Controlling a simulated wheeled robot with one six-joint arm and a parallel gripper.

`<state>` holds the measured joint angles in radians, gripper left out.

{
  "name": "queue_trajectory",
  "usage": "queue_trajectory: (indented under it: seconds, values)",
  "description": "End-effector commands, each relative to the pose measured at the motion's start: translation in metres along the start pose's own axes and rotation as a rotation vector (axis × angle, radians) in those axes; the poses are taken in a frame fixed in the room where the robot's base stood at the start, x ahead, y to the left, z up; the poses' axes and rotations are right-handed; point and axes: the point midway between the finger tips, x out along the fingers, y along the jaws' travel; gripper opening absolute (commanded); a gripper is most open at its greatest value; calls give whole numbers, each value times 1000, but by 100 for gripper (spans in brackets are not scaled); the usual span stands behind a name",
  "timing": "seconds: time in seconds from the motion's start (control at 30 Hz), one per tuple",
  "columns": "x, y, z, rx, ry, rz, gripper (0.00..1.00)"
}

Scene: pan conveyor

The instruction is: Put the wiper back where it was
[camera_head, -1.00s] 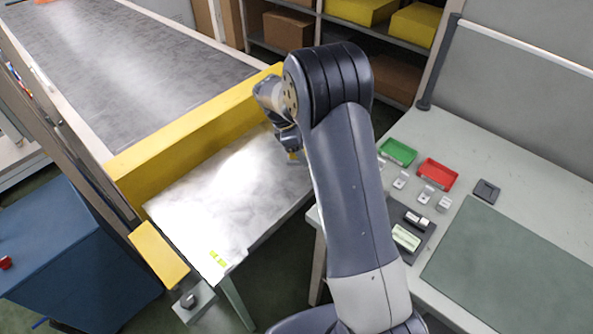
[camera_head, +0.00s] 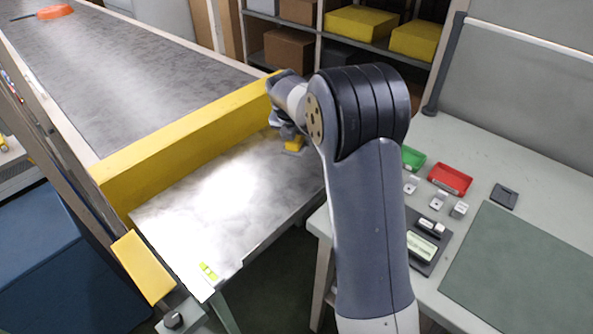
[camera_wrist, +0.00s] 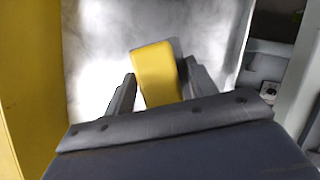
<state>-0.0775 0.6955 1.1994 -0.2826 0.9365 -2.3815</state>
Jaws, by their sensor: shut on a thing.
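The wiper is the yellow block (camera_wrist: 156,72) between the two dark fingers of my gripper (camera_wrist: 161,80) in the wrist view. My gripper is shut on it. In the head view the wiper shows as a small yellow piece (camera_head: 294,144) under my gripper (camera_head: 288,133), at the far right of the shiny metal plate (camera_head: 180,222), close to the yellow barrier. I cannot tell whether the wiper touches the plate. My arm hides part of the plate's right edge.
A yellow-green mark (camera_head: 208,271) is at the plate's near edge. The table at right holds a red tray (camera_head: 450,179) and a green tray (camera_head: 413,158).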

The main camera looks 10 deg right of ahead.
Motion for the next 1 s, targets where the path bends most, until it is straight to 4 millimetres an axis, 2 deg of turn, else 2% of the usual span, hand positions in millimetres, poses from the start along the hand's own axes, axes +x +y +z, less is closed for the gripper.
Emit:
queue_trajectory:
  seconds: [0.1,0.37,0.6,1.0]
  values:
    - [22,-1,-10,-4,5,-2,36]
    - [44,-1,-19,-1,3,-2,36]
    - [79,-1,-34,-1,5,-3,36]
    - [86,-1,-36,-1,3,-2,36]
